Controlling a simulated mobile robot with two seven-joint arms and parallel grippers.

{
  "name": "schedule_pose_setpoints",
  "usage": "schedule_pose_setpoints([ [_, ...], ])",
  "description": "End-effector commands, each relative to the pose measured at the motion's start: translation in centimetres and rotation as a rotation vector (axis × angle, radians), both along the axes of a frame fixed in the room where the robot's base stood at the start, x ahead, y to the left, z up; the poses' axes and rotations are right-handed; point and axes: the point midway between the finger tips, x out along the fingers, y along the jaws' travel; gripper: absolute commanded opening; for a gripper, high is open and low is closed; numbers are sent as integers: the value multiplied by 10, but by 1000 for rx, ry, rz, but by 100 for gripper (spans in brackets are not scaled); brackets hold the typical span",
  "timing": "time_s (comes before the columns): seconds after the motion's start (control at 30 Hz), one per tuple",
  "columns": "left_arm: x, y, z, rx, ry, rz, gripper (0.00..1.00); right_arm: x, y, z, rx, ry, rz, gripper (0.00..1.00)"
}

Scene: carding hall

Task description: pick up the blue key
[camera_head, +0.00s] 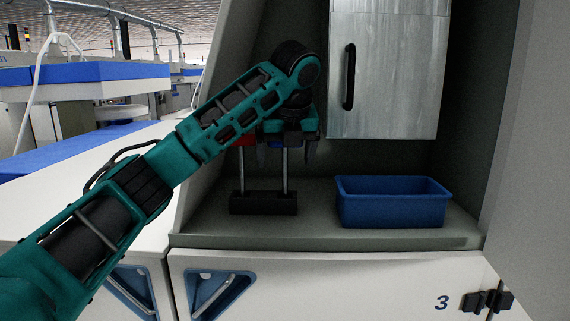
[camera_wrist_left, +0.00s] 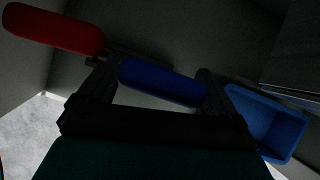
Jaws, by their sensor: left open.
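The blue key (camera_wrist_left: 162,82) shows in the left wrist view as a rounded blue handle lying across the gap between the fingers of my left gripper (camera_wrist_left: 152,72). In the head view only a little of its blue shows under the gripper (camera_head: 289,150). My left gripper is open around or just above the handle; I cannot tell whether a finger touches it. The red key (camera_wrist_left: 55,28) is to the left, outside the fingers; part of its red handle (camera_head: 246,140) shows in the head view. Two metal shafts stand upright in a black holder (camera_head: 263,204). My right gripper is not in view.
A blue bin (camera_head: 392,210) stands on the grey shelf (camera_head: 330,238) right of the holder. A grey cabinet with a black handle (camera_head: 349,77) hangs above. Grey walls close in the niche at the sides. A narrow strip of shelf in front is clear.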

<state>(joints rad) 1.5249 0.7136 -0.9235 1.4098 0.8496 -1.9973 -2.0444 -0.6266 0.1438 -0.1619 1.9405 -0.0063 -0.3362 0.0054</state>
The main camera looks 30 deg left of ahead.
Motion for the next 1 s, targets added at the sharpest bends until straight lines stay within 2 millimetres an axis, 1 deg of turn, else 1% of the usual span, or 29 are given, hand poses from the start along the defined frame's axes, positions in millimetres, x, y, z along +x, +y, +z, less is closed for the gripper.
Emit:
schedule_pose_setpoints([
  [0.1, 2, 2, -6, -1, 1, 0, 92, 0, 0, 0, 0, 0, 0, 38],
  [0.33, 3, 3, -6, 0, 0, 1, 92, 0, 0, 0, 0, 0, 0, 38],
  [0.83, 2, 3, -6, 0, 0, 1, 44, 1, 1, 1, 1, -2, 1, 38],
  [0.87, 2, 3, -6, 0, 0, 1, 42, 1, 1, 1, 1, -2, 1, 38],
  [1.0, 2, 3, -5, -1, -2, 1, 42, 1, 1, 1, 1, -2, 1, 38],
])
